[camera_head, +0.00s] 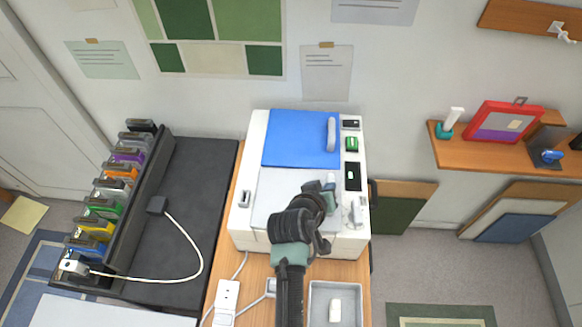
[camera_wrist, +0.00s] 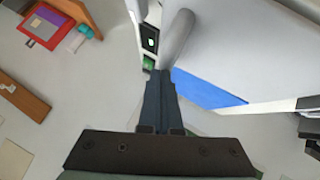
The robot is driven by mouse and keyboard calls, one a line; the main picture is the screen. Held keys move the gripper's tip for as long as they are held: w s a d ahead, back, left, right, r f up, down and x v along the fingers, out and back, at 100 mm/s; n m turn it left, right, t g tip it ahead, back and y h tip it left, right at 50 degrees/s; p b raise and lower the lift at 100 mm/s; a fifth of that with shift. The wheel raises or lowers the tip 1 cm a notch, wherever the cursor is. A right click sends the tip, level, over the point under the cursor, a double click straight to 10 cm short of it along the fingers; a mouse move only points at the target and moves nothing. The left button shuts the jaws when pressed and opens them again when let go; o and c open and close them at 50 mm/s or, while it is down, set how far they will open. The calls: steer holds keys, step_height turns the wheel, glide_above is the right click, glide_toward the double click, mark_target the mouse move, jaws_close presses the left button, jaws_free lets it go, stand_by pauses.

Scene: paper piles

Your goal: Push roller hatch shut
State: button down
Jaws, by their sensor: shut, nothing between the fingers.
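The white printer-like machine (camera_head: 246,222) stands on a wooden table. Its top has a blue panel (camera_head: 295,135), a pale grey panel (camera_head: 275,195) in front of it and a light grey bar handle (camera_head: 331,133) at the blue panel's right edge. I cannot tell for sure which panel is the roller hatch. My gripper (camera_head: 331,182) is shut and empty over the right side of the pale panel, partly hiding it. In the wrist view the closed fingertips (camera_wrist: 163,76) are at the near end of a grey rounded bar (camera_wrist: 178,38); contact is unclear. A blue strip (camera_wrist: 210,90) shows beside them.
A small black display (camera_head: 352,176) and a green button block (camera_head: 351,144) line the machine's right edge. A black rack of coloured cartridges (camera_head: 150,190) stands at left. A power strip (camera_head: 227,300) and an open tray (camera_head: 320,290) lie in front. A wall shelf (camera_head: 480,152) is at right.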

steer(key=shift+d+f, duration=0.3)
steer(key=shift+f, duration=0.25)
steer(key=shift+r, duration=0.1)
steer(key=s+a+r, duration=0.2)
steer(key=s+r, duration=0.5)
steer(key=r, duration=0.3)
steer(key=shift+a+r+p, duration=0.15)
steer(key=shift+r+p, duration=0.15)
steer(key=shift+p, duration=0.15)
